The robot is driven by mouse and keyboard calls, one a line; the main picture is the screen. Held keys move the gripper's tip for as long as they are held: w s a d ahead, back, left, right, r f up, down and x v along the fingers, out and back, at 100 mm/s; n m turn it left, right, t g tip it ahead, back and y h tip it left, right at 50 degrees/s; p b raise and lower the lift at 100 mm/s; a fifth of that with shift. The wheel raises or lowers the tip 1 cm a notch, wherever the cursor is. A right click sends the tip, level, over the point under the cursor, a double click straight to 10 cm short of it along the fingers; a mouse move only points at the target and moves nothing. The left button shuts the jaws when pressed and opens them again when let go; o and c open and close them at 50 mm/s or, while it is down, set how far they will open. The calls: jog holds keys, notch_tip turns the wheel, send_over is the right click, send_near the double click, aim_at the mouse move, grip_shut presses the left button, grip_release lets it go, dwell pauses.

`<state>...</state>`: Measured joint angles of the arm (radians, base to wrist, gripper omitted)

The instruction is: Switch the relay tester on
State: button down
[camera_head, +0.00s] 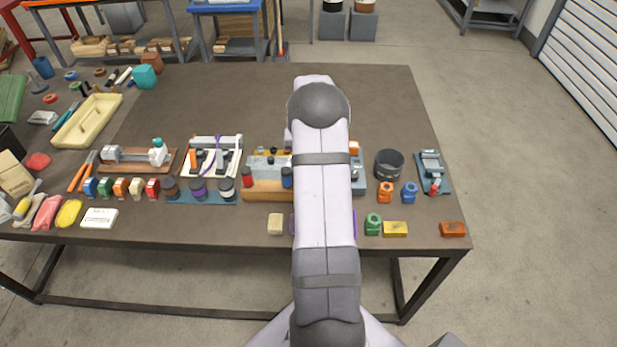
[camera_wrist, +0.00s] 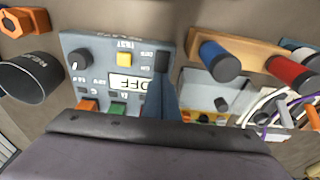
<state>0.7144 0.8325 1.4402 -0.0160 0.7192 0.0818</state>
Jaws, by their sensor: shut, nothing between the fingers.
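The relay tester (camera_wrist: 100,75) is a blue-grey box, seen upside down in the wrist view. Its display (camera_wrist: 130,85) reads OFF. Its face carries a dark knob (camera_wrist: 79,59), a yellow button (camera_wrist: 125,58), an orange button (camera_wrist: 87,105), a green button (camera_wrist: 118,109) and a dark switch-like part (camera_wrist: 162,59). My gripper (camera_wrist: 164,82) is shut and empty, over the display's side of the face, with its tips close to the dark part. I cannot tell if they touch. In the head view my arm hides the gripper and most of the tester (camera_head: 358,187).
A dark round cup (camera_wrist: 30,78) stands beside the tester. On the other side are a wooden rack with blue and red cylinders (camera_wrist: 225,58) and a white tray with cables (camera_wrist: 268,108). Small blocks (camera_head: 395,229) lie along the table's front edge. The table's back right is clear.

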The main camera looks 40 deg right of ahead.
jog(key=shift+f+b, duration=0.4)
jog(key=shift+f, duration=0.25)
dwell(0.4)
notch_tip(320, 180, up, 7)
jog(key=p, duration=0.5)
dwell(0.5)
